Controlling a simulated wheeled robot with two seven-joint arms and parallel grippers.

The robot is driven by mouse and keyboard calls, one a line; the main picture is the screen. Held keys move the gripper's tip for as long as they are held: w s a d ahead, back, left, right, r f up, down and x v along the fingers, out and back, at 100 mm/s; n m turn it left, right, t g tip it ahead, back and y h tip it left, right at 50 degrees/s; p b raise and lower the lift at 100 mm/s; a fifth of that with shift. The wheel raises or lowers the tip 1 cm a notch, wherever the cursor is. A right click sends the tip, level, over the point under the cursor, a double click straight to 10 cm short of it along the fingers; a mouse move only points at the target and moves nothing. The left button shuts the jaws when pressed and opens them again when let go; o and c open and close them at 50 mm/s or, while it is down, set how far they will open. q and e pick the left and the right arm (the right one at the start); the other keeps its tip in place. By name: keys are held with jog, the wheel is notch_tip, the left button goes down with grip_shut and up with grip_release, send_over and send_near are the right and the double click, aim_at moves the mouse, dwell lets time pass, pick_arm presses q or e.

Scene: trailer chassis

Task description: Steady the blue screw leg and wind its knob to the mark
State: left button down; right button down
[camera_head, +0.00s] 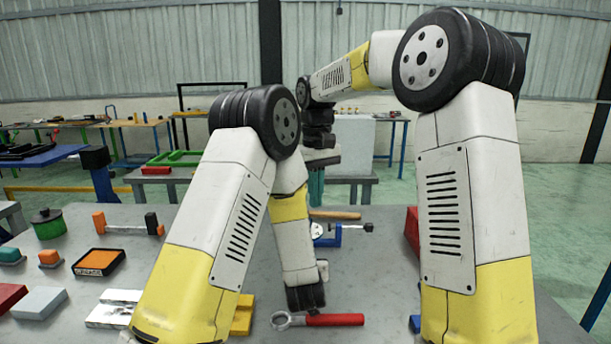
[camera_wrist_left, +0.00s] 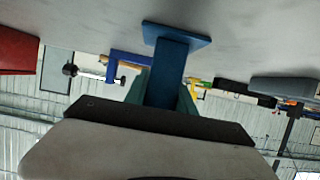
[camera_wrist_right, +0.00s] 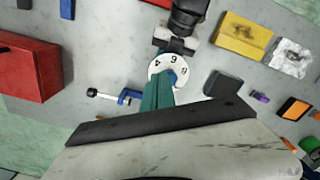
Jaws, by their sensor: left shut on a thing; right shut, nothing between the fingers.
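The blue screw leg (camera_wrist_left: 170,75) shows in the left wrist view as a blue post with a square foot plate (camera_wrist_left: 178,33). My left gripper (camera_wrist_left: 163,92) is shut on this post, one teal finger on each side. A white numbered dial (camera_wrist_right: 158,66) faces up in the right wrist view and also shows in the head view (camera_head: 317,230). My right gripper (camera_wrist_right: 157,88) is shut and empty, its fingertips over the near edge of the dial; it hangs above the dial in the head view (camera_head: 316,198). I cannot make out the knob or the mark.
A blue clamp (camera_head: 338,238) lies close beside the dial, with a wooden handle (camera_head: 335,214) behind. A red-handled ring wrench (camera_head: 335,320) lies in front. A red box (camera_wrist_right: 32,70) and a yellow block (camera_wrist_right: 243,37) are on opposite sides.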

jog(key=shift+f, duration=2.75)
jog(key=shift+a, duration=0.1)
jog(key=shift+s+a, duration=0.15)
jog(key=shift+a, duration=0.05)
jog(key=shift+s+a, duration=0.35)
jog(key=shift+a, duration=0.5)
jog(key=shift+a, duration=0.1)
jog(key=shift+s, duration=0.1)
